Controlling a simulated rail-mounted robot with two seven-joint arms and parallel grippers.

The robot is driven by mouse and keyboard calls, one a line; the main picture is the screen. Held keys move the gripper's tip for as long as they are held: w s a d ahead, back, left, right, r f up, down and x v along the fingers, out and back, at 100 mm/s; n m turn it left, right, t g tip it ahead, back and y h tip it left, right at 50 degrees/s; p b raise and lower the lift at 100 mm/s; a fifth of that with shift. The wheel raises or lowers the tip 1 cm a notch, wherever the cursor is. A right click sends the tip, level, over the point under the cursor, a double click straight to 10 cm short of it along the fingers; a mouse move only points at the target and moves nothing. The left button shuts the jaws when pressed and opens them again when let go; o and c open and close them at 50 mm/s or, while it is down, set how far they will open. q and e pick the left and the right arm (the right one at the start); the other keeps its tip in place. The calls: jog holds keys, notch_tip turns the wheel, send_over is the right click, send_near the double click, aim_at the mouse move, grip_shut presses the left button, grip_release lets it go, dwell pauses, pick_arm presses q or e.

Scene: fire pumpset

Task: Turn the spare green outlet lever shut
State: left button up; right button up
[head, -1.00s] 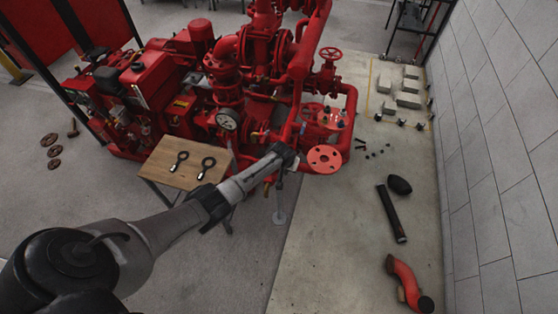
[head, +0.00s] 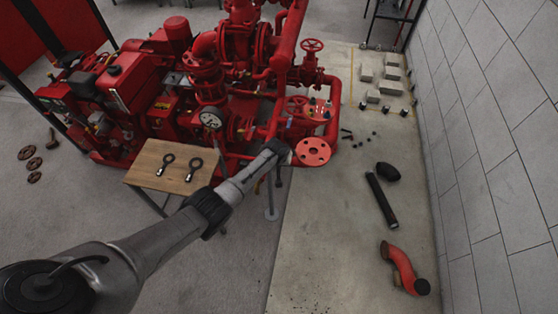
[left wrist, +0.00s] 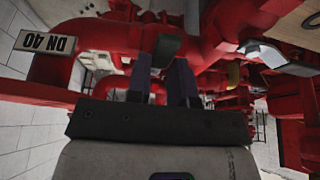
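The red pumpset (head: 200,85) fills the upper middle of the head view. My left gripper (head: 279,151) is at its front, just left of the red round flange (head: 313,151). In the left wrist view its two dark fingers (left wrist: 163,80) stand apart with a gap between them. A grey flat piece (left wrist: 165,49) shows near the fingertips; I cannot tell what it is or whether it touches them. A small yellow-green part (left wrist: 233,73) lies right of the fingers, too small to identify. I cannot make out the green outlet lever for certain. My right gripper is not in view.
Red pipework (left wrist: 100,35) with a "DN 40" plate (left wrist: 46,43) is close around the left gripper. A small wooden table (head: 150,175) with two dark ring-ended tools stands left of the arm. A black pipe (head: 382,200) and red elbow (head: 400,265) lie on the floor at right.

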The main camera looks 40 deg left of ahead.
pick_arm(q)
jog(key=o, duration=0.4)
jog(key=shift+s+d+r+p, duration=0.1)
jog(key=shift+r+p, duration=0.3)
jog(key=shift+r, duration=0.15)
jog(key=p+v, duration=0.3)
jog(key=v, duration=0.9)
jog(key=shift+s+r+p, duration=0.2)
jog(key=shift+r+p, duration=0.05)
jog(key=shift+p, duration=0.05)
